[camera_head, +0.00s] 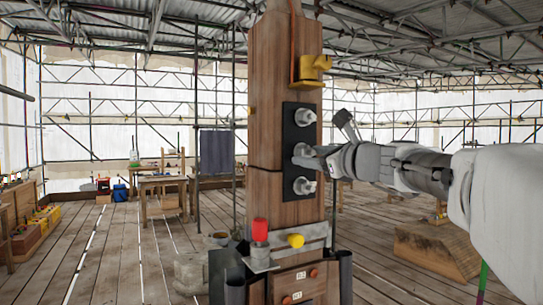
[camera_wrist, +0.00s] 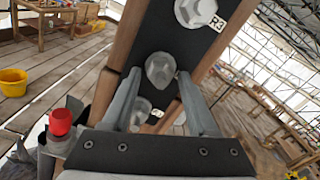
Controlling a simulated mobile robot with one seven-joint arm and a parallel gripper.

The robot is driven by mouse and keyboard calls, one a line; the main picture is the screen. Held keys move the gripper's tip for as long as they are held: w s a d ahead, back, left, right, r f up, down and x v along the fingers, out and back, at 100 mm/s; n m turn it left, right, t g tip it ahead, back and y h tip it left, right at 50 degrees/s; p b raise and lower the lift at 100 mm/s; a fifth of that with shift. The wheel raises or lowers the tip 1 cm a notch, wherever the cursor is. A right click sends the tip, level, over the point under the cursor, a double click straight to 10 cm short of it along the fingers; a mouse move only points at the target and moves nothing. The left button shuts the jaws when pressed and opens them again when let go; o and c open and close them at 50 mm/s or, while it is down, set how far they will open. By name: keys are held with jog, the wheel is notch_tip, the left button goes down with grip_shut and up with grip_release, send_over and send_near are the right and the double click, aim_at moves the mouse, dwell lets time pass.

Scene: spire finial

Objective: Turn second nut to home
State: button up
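A wooden spire post (camera_head: 270,130) carries an upright black plate (camera_head: 290,135) with three grey nuts in a column: top (camera_head: 304,117), middle (camera_head: 302,149) and bottom (camera_head: 303,186). My gripper (camera_head: 312,160) reaches in from the right at the middle nut. In the wrist view my gripper (camera_wrist: 159,72) has its two fingers apart. The middle nut (camera_wrist: 160,68) lies between the fingertips, with a narrow gap seeming to show on each side. Another nut (camera_wrist: 196,10) beside an R3 label is at the top, and one (camera_wrist: 142,112) is partly hidden lower between the fingers.
A yellow fitting (camera_head: 312,70) is above the plate. A metal bracket with a red cap (camera_head: 260,229) and a yellow knob (camera_head: 296,240) crosses the post below. Workbenches (camera_head: 162,185) stand behind left, and a wooden block (camera_head: 437,245) lies right.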

jog(key=shift+o, duration=0.4)
jog(key=b+v, duration=0.1)
jog(key=v, duration=1.6)
jog(key=shift+s+b, duration=0.2)
jog(key=shift+b, duration=0.1)
jog(key=s+a+f+n+g+h, duration=0.1)
jog(key=s+a+f+n+g, duration=0.15)
jog(key=f+n, duration=0.35)
jog(key=s+a+f+n+g, duration=0.2)
jog(key=s+a+f+n, duration=0.15)
jog(key=f, duration=0.45)
jog(key=s+a+f+n+g+h, duration=0.1)
jog(key=s+a+f+n+g, duration=0.1)
jog(key=a+f+n+g, duration=0.25)
jog(key=s+d+f+n+g+h, duration=0.1)
jog(key=s+f+n+h, duration=0.1)
jog(key=s+f+n, duration=0.2)
jog(key=s+d+f+n+g+h, duration=0.1)
jog(key=s+d+f+n+h, duration=0.1)
jog(key=s+f+n, duration=0.3)
notch_tip(320, 180, down, 7)
jog(key=n+h, duration=0.1)
jog(key=n, duration=0.3)
jog(key=shift+d+r, duration=0.2)
jog(key=shift+d, duration=0.05)
jog(key=shift+w, duration=0.1)
